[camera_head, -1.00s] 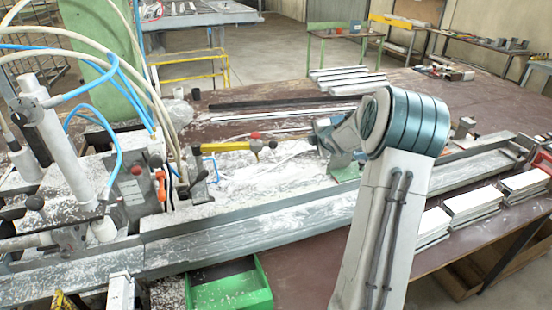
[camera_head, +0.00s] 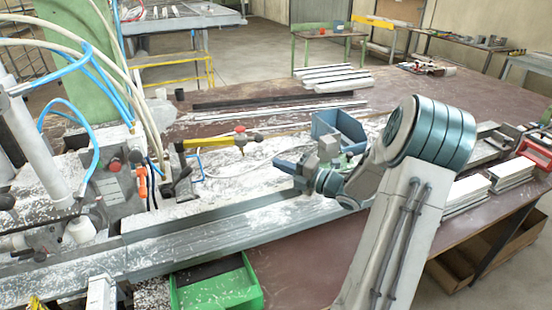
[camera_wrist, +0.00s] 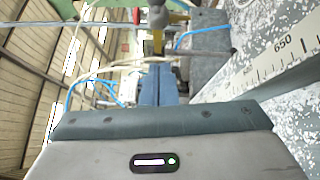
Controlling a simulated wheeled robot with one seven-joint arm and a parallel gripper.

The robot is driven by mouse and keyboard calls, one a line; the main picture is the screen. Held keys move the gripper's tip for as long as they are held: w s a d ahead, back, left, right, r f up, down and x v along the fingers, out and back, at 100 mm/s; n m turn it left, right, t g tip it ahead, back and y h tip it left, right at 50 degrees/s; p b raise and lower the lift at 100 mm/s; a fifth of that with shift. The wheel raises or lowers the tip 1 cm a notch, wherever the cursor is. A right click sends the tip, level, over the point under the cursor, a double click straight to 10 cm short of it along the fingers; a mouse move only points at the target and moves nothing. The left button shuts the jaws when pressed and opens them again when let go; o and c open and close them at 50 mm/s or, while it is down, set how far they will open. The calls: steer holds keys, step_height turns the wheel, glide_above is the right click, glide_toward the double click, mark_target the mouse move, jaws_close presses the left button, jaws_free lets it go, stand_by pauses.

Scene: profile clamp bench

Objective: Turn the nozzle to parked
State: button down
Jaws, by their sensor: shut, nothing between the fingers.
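A yellow arm with a brass fitting and a red knob, which looks like the nozzle (camera_head: 215,141), sticks out to the right from the clamp on the left of the bench. In the wrist view a yellow and metal fitting, seemingly the nozzle (camera_wrist: 158,38), shows straight beyond my fingertips. My gripper (camera_head: 279,164) is shut and empty, its blue fingers pointing left over the bench, to the right of and nearer than the nozzle. In the wrist view my gripper (camera_wrist: 160,72) shows its fingers pressed together, apart from the fitting as far as I can tell.
A blue bin (camera_head: 340,128) stands just behind my gripper. A long metal rail (camera_head: 220,232) crosses the front, with a green bin (camera_head: 220,290) below it. An orange-handled clamp (camera_head: 141,180) and hoses crowd the left. A scale (camera_wrist: 280,55) lies right in the wrist view.

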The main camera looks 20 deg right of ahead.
steer(key=p, duration=0.3)
glide_toward(245, 143)
steer(key=w+a, duration=0.2)
steer(key=a, duration=0.2)
steer(key=shift+w+d+p, duration=0.3)
steer(key=shift+w+d, duration=0.45)
steer(key=shift+d, duration=0.1)
steer(key=shift+w+d, duration=0.45)
steer(key=shift+w, duration=0.05)
